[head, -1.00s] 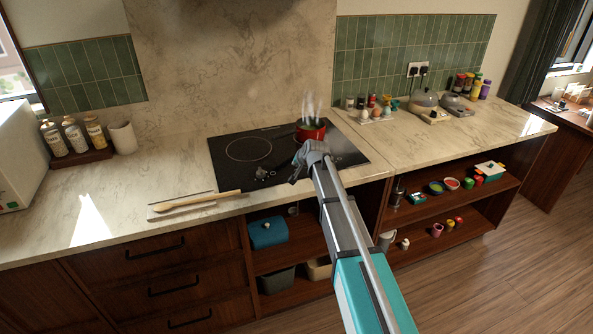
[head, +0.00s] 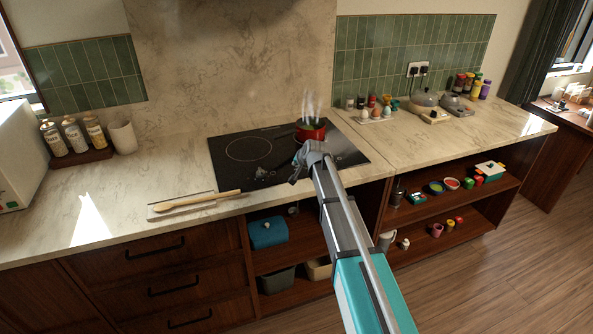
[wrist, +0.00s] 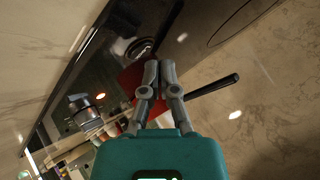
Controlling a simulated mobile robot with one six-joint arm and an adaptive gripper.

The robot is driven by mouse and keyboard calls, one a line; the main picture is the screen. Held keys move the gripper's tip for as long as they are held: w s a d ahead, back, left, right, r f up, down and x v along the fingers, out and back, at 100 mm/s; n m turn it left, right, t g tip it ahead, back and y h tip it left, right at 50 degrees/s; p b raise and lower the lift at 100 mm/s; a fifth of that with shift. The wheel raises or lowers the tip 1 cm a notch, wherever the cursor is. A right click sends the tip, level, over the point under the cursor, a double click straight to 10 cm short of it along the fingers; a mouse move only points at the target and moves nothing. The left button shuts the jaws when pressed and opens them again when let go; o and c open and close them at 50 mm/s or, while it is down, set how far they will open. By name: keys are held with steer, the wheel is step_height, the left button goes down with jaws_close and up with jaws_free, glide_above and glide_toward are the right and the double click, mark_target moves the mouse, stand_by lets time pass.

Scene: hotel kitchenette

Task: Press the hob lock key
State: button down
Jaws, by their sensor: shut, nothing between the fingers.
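The black glass hob (head: 225,160) is set in the marble counter. It also shows in the wrist view (wrist: 98,62) as a dark slanted surface. I cannot make out the lock key in either view. My gripper (head: 293,180) is over the front part of the hob, pointing down. In the wrist view my gripper (wrist: 160,64) has its two grey fingers together with nothing between them. I cannot tell whether the fingertips touch the glass. A grey patch on the hob left of the gripper looks like its reflection.
A steaming red pot (head: 312,131) stands on the hob behind my gripper. A wooden spoon (head: 197,201) lies on a board (head: 165,214) at the counter's front left. Eggs and small jars stand right of the hob. The counter left of the hob is largely clear.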

steer(key=shift+f+b, duration=0.3)
steer(key=shift+f, duration=0.1)
steer(key=shift+f, duration=0.2)
stand_by(0.6)
steer(key=shift+r, duration=0.15)
steer(key=shift+r+p, duration=0.5)
steer(key=shift+r, duration=0.05)
step_height(320, 180, up, 6)
steer(key=p, duration=0.6)
stand_by(0.5)
stand_by(0.4)
